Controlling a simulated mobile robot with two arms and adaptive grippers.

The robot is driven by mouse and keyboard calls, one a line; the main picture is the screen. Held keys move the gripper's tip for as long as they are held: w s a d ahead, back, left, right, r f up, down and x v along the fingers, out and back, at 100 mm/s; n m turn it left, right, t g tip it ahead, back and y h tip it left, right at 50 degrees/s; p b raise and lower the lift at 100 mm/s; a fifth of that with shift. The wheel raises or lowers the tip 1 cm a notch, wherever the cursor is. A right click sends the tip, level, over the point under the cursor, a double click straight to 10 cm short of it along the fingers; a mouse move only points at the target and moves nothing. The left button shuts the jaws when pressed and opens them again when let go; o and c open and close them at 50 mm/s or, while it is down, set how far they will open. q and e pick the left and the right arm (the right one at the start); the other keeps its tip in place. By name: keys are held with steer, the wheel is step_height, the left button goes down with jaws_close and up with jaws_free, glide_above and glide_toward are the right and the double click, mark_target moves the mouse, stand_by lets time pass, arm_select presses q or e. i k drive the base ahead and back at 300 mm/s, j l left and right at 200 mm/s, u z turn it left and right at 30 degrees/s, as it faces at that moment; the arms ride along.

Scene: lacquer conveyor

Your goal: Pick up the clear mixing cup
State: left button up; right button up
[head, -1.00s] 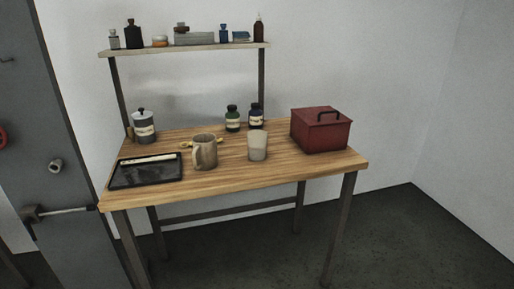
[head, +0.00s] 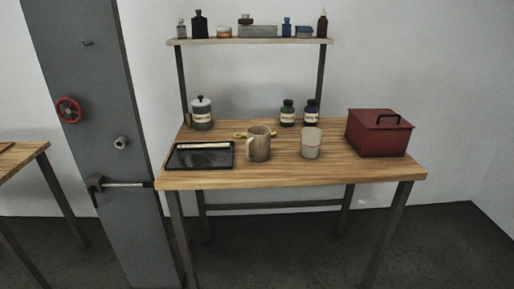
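The clear mixing cup (head: 311,144) looks whitish and translucent. It stands upright on the wooden table (head: 290,179), to the right of a beige mug (head: 259,144) and left of the red box. Nothing covers the cup. Neither of my grippers shows in the head view.
A black tray (head: 200,157) lies at the table's left, with a lidded canister (head: 202,113) behind it. Two dark jars (head: 288,113) stand behind the cup. The red box (head: 377,134) stands right. A shelf (head: 250,41) with bottles spans the back. A grey door (head: 92,120) is left.

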mark_target(311, 137)
steer(key=i+l, duration=0.7)
steer(key=l, duration=0.25)
